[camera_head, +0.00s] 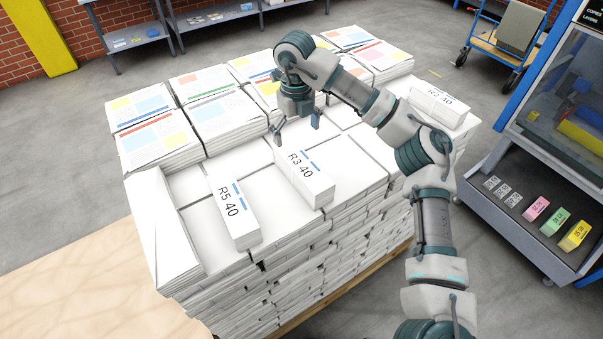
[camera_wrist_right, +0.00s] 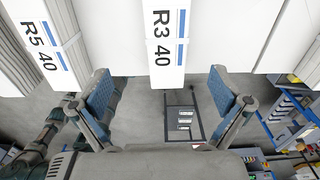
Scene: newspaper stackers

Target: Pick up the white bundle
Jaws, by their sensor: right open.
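Three white bundles lie on the pallet stack: one labelled R5 40 (camera_head: 235,213) at the front left, one labelled R3 40 (camera_head: 304,178) in the middle, and one labelled R2 40 (camera_head: 439,102) at the right. My right gripper (camera_head: 296,125) is open and empty, just behind the R3 40 bundle. In the right wrist view, the R3 40 bundle (camera_wrist_right: 167,45) lies ahead of the gap between the spread fingers (camera_wrist_right: 160,90). The R5 40 bundle (camera_wrist_right: 42,45) shows left of it. My left gripper is not in view.
The stack of white paper (camera_head: 205,240) stands on a wooden pallet, with printed newspaper piles (camera_head: 155,140) along its back. A blue-framed machine (camera_head: 560,150) with a shelf of coloured packs stands at the right. Grey floor lies around the stack.

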